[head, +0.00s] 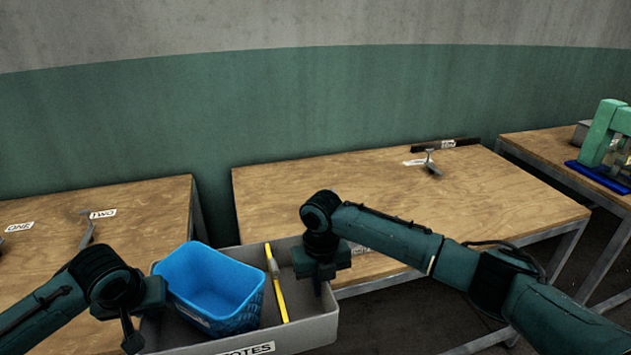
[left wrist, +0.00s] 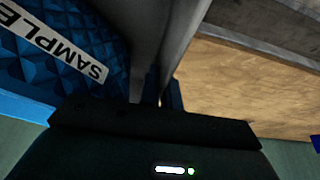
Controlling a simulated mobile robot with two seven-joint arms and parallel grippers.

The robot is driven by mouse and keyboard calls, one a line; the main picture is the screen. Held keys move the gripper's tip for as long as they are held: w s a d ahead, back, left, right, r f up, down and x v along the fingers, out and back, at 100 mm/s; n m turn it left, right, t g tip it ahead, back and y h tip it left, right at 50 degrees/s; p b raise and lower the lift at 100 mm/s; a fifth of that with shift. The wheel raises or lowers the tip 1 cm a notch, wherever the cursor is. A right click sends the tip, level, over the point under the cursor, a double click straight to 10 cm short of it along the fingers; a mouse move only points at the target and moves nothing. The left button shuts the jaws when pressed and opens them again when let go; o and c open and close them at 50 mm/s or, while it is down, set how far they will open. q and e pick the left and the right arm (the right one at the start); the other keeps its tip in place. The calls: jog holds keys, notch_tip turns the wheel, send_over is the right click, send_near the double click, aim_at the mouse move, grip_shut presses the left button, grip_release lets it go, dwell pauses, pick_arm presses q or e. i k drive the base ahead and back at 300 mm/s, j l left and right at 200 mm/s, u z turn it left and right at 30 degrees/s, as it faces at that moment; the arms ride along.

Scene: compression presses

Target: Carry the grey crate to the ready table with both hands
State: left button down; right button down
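The grey crate (head: 325,325) is at the bottom of the head view, in front of the gap between two tables. It holds a blue basket (head: 210,285) and a yellow bar-shaped tool (head: 277,283). My left gripper (head: 131,338) is at the crate's left wall. In the left wrist view the grey wall (left wrist: 147,45) runs between the fingers (left wrist: 162,92), which are closed on it. My right gripper (head: 320,284) is at the right wall, one finger down inside; its other finger is hidden. No support shows under the crate, and its bottom is out of view.
A wooden table (head: 480,205) stands ahead right, with a small grey tool (head: 431,165) and a black sign bar (head: 443,145). The left table (head: 130,205) carries ONE and TWO labels. A green press (head: 605,135) stands on the far right table. The middle table's centre is clear.

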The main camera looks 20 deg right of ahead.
aim_at(513, 191)
jog(key=l, duration=1.7)
jog(key=i+l, duration=0.15)
jog(key=l, duration=1.5)
jog(key=i+l, duration=0.1)
jog(key=l, duration=0.25)
jog(key=i+l, duration=0.1)
jog(key=l, duration=0.3)
jog(key=i+l, duration=0.1)
jog(key=l, duration=0.25)
